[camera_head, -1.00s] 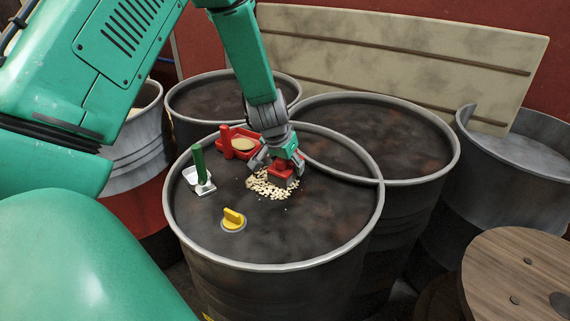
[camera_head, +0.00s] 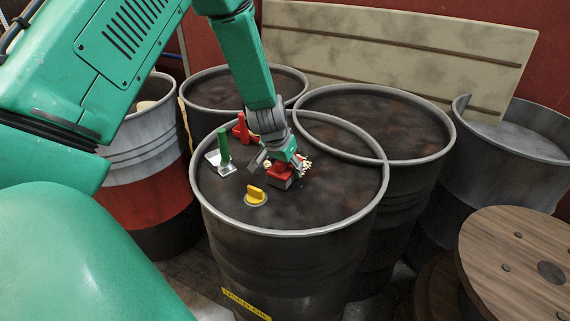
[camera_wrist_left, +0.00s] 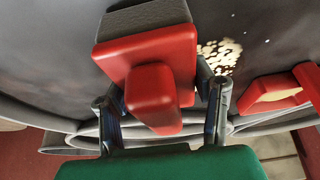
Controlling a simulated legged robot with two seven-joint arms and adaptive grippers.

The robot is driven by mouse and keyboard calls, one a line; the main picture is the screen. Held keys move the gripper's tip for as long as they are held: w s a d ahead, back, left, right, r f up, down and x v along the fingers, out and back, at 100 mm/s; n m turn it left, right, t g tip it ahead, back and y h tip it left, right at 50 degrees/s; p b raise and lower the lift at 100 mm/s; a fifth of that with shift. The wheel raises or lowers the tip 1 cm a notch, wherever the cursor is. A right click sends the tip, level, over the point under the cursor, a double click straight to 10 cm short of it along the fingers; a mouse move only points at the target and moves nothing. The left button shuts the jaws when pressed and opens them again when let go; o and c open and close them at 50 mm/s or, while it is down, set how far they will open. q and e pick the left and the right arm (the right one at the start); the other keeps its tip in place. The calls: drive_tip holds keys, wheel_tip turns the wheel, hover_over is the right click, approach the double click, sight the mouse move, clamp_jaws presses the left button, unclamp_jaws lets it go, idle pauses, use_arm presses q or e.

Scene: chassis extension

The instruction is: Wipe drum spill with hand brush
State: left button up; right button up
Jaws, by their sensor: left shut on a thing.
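My left gripper (camera_head: 284,160) is shut on the hand brush (camera_head: 279,178), a red block with a grey underside, and holds it low over the drum lid (camera_head: 325,200). In the left wrist view the brush (camera_wrist_left: 150,60) sits between the two fingers. The spill (camera_head: 304,168), pale granules, lies on the lid just right of and behind the brush; the gripper and brush hide part of it. It also shows in the left wrist view (camera_wrist_left: 221,55). I cannot tell whether the bristles touch the lid. My right gripper is out of view.
On the same lid stand a white pan with a green handle (camera_head: 222,155), a red-handled tool (camera_head: 242,130) and a yellow cap (camera_head: 256,194). Other drums (camera_head: 375,120) crowd behind. A wooden spool (camera_head: 515,255) stands front right. The lid's front right is clear.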

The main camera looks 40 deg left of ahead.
use_arm(q)
wheel_tip(320, 180, up, 2)
drive_tip(key=shift+r+p, duration=0.25)
drive_tip(key=shift+p, duration=0.1)
drive_tip(key=a+r+p, duration=0.1)
drive_tip(key=r+p, duration=0.1)
drive_tip(key=p, duration=0.1)
drive_tip(key=shift+w+a, duration=0.25)
drive_tip(key=shift+a, duration=0.1)
drive_tip(key=shift+s+d+r+p, duration=0.1)
drive_tip(key=shift+d+r+p, duration=0.1)
drive_tip(key=shift+r+p, duration=0.4)
drive_tip(key=shift+d+r+p, duration=0.15)
drive_tip(key=shift+r+p, duration=0.2)
drive_tip(key=shift+r, duration=0.3)
drive_tip(key=shift+d+r, duration=0.2)
drive_tip(key=shift+r, duration=0.1)
drive_tip(key=shift+d+r+p, duration=0.1)
drive_tip(key=shift+d+p, duration=0.05)
drive_tip(key=shift+p, duration=0.15)
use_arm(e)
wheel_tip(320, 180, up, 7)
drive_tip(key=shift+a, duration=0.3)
